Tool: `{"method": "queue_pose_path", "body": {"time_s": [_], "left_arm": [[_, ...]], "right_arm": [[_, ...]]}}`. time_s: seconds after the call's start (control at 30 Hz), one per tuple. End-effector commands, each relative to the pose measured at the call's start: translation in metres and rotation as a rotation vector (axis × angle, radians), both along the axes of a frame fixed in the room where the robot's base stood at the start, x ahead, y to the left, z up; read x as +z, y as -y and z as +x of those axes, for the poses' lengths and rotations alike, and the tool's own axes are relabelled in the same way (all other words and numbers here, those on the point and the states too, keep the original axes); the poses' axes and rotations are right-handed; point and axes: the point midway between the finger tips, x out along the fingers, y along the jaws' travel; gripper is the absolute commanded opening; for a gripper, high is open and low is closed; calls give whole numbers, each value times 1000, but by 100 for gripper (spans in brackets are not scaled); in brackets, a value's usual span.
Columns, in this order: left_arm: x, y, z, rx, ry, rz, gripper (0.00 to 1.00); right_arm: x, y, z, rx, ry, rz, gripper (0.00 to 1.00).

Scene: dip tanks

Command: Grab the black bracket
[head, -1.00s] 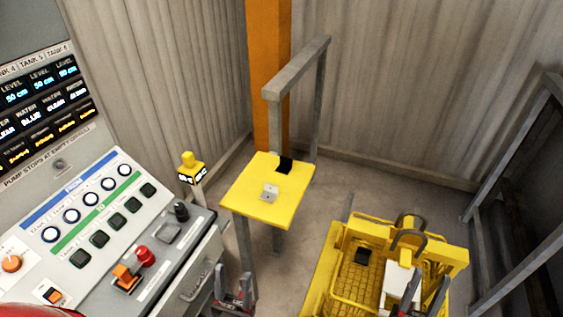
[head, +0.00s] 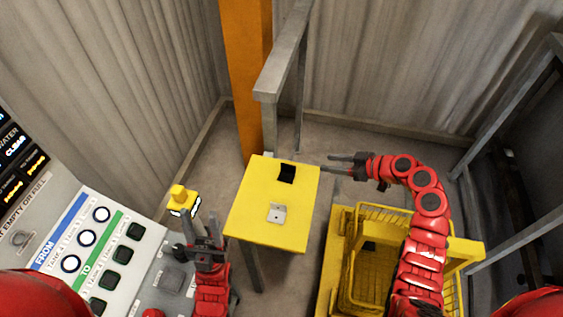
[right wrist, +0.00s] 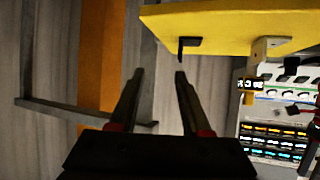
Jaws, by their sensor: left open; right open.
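The black bracket (head: 287,173) sits near the far edge of the yellow table (head: 245,215). In the right wrist view the black bracket (right wrist: 190,44) shows as a dark L on the yellow surface, just beyond the fingertips. My right gripper (head: 340,164) is open and empty, to the right of the table, its fingers pointing left toward the bracket. In the wrist view the right gripper (right wrist: 159,75) has nothing between its fingers. My left gripper (head: 208,240) is open and empty, to the left of the table near the control panel.
A light metal bracket (head: 277,213) lies on the table, nearer than the black one. A grey frame post (head: 268,88) and an orange column (head: 247,70) stand behind the table. A yellow basket (head: 378,222) is under my right arm. The control panel (head: 90,245) fills the lower left.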

Motion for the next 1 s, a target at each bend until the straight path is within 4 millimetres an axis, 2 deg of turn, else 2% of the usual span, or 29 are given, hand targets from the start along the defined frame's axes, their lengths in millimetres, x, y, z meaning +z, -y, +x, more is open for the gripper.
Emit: {"method": "queue_pose_path", "body": {"time_s": [0.07,0.2,0.6,0.8,1.0], "left_arm": [[3,0,0,0,0,0,50],[5,0,0,0,0,0,50],[16,0,0,0,0,0,50],[17,0,0,0,0,0,50],[25,0,0,0,0,0,50]], "right_arm": [[12,-5,-13,85,4,-6,48],[13,-18,-22,156,2,-7,48],[-30,-90,7,155,-1,-7,48],[-42,-108,15,151,0,-8,48],[-46,-121,20,153,2,-8,48]]}}
